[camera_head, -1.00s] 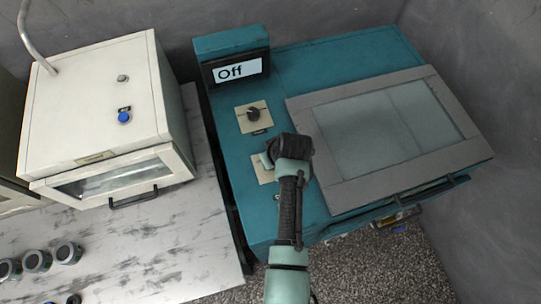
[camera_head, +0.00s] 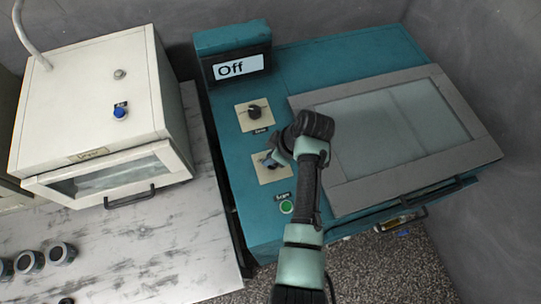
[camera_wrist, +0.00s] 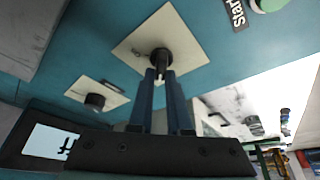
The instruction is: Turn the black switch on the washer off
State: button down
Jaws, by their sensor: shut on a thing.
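The teal washer (camera_head: 232,165) has a display (camera_head: 237,68) that reads "Off". Two black switches sit on pale square plates on its left panel. The upper switch (camera_head: 254,112) is free. The lower switch (camera_head: 270,160) is partly hidden by my gripper (camera_head: 274,158). In the wrist view, the lower switch (camera_wrist: 160,56) stands at the tips of my gripper (camera_wrist: 162,78), whose fingers are shut on its narrow handle. The upper switch (camera_wrist: 95,101) shows farther left there, clear of the fingers.
A green start button (camera_head: 286,207) lies below the lower switch. The washer's grey-framed glass lid (camera_head: 385,135) is to the right. A white oven-like box (camera_head: 95,100) stands on the marbled bench (camera_head: 150,245) at left, with several small jars in front.

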jog(key=shift+r, duration=0.1)
dwell(0.3)
jog(key=c, duration=0.9)
grip_release()
jog(key=shift+o, duration=0.2)
jog(key=b+v, duration=0.1)
jog(key=v, duration=1.2)
jog(key=shift+b, duration=0.4)
